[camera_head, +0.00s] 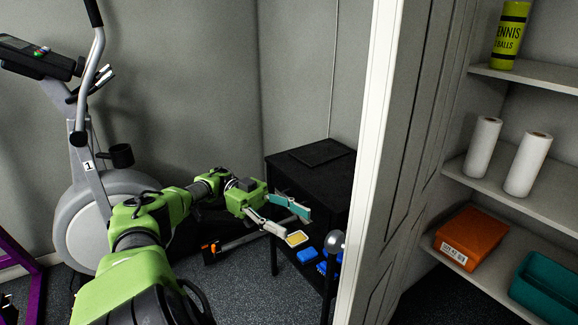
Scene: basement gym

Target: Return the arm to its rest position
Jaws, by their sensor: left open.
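My left arm is green and black and reaches in from the lower left toward the middle. Its gripper (288,223) is open, with its fingers spread and nothing seen between them. It is in front of a black shelf stand (318,158), over the stand's lower left part. My right gripper is not in this view.
A grey exercise machine (85,215) stands left of my arm. A yellow-topped item (297,238) and blue items (307,255) sit low in the stand. A white door edge (372,160) stands right of it. Shelves at right hold paper rolls (527,163) and an orange box (470,238).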

